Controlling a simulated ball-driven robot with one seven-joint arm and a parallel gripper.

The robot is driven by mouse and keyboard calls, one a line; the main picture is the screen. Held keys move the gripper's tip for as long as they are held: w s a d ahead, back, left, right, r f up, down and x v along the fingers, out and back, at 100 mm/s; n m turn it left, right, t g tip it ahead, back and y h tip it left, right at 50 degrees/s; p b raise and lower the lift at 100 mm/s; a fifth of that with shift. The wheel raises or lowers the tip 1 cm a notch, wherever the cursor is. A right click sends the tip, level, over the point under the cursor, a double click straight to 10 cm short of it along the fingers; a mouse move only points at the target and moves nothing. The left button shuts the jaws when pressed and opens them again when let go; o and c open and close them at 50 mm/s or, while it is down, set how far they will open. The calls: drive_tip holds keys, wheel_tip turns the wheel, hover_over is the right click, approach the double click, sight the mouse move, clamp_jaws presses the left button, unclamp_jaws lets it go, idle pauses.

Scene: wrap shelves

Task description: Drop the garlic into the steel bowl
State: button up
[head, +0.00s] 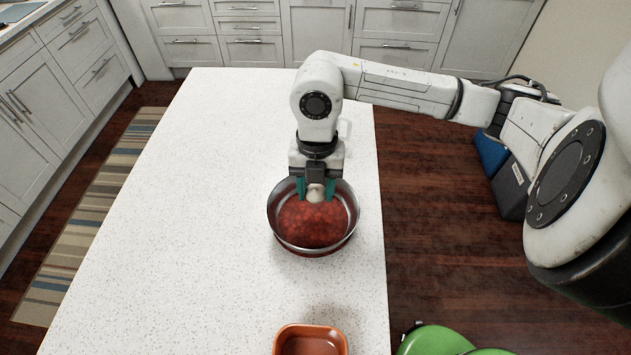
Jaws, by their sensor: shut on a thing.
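A steel bowl (276,228) stands on the white counter, near its right edge. Its inside looks red, and I cannot tell whether that is contents or colouring. My gripper (316,191) points down over the far part of the bowl. Its teal fingers are shut on the garlic (316,194), a small pale bulb. The garlic shows between the fingertips, over the bowl's opening. I cannot tell its exact height above the red surface. The upper part of the garlic is hidden by the gripper.
An orange-brown square dish (311,341) sits at the counter's near edge, cut off by the frame. The white counter (170,200) is clear to the left of the bowl. Grey cabinets stand behind and left. A striped rug (95,205) lies on the floor at left.

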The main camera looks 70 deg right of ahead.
drive_tip(key=shift+f, duration=0.5)
drive_tip(key=o, duration=1.1)
wheel_tip(320, 180, up, 11)
drive_tip(key=d+b, duration=0.1)
drive_tip(key=b, duration=0.1)
drive_tip(key=shift+w+d, duration=0.15)
drive_tip(key=shift+w, duration=0.05)
drive_tip(key=shift+f, duration=0.1)
